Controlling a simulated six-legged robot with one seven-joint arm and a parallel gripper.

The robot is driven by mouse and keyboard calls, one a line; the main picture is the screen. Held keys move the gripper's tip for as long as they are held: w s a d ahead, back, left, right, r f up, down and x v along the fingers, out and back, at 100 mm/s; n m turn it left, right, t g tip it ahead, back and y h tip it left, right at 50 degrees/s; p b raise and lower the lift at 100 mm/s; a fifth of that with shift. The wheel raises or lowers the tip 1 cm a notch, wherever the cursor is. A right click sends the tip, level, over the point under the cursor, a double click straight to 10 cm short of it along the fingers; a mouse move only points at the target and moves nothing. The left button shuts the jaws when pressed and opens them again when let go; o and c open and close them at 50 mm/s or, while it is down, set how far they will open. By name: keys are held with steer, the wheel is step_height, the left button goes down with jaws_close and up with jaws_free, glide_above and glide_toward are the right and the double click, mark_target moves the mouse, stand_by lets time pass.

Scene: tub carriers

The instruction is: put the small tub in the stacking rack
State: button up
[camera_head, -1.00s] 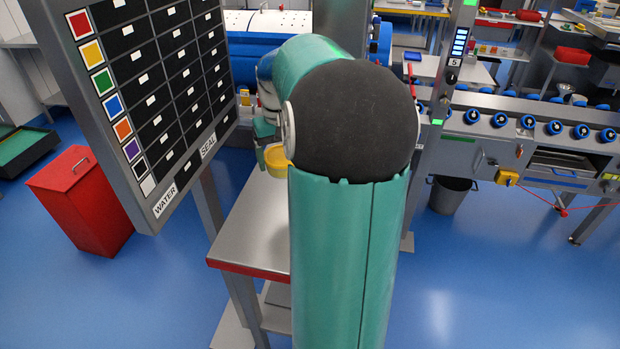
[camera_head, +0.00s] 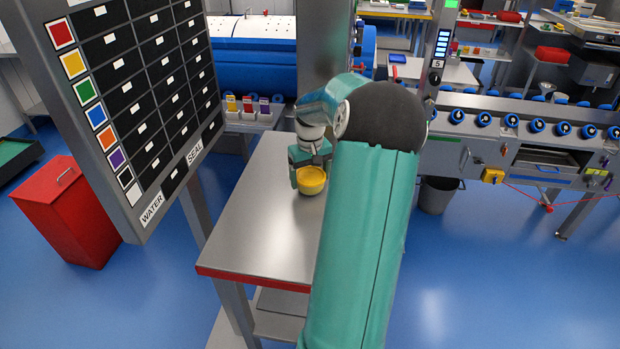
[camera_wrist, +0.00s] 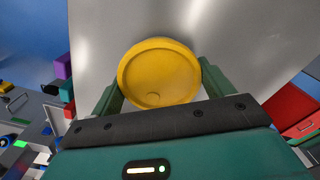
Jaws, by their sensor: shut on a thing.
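The small tub (camera_head: 311,181) is yellow and round, and my gripper (camera_head: 311,166) holds it over the steel table. In the wrist view the tub (camera_wrist: 158,72) sits between the two green fingers of my gripper (camera_wrist: 160,85), which are shut on its sides. I cannot tell whether the tub touches the table top or hangs just above it. I cannot make out the stacking rack for certain in these views.
The steel table (camera_head: 260,235) with a red front edge is otherwise bare in front. A large board (camera_head: 130,100) with coloured squares stands at the left. Small coloured-tab holders (camera_head: 248,108) stand behind the table. A red bin (camera_head: 70,212) is on the floor.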

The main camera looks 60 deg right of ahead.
mark_target(309, 175)
steer(key=shift+f, duration=0.45)
steer(key=shift+f, duration=0.15)
steer(key=o, duration=1.1)
steer(key=shift+c, duration=0.2)
step_height(309, 175, up, 12)
steer(key=w+a+r+n+h, duration=0.1)
steer(key=w+a+r, duration=0.1)
steer(key=a, duration=0.6)
steer(key=w+a+r+n+t, duration=0.1)
steer(key=w+a+r, duration=0.1)
steer(key=a, duration=0.6)
steer(key=w+a+r+n+h, duration=0.1)
steer(key=w+a+r, duration=0.15)
steer(key=a, duration=0.55)
steer(key=s+a+n+t, duration=0.1)
steer(key=s+a, duration=0.3)
steer(key=a, duration=0.3)
steer(key=s+a+f+n+t+y, duration=0.1)
steer(key=s+a, duration=0.3)
steer(key=a, duration=0.4)
steer(key=s+a+n+t+y, duration=0.1)
steer(key=s+a, duration=0.3)
steer(key=a, duration=0.4)
steer(key=shift+s+f+n+t, duration=0.15)
steer(key=shift+f+n+t, duration=0.2)
steer(key=shift+t, duration=0.45)
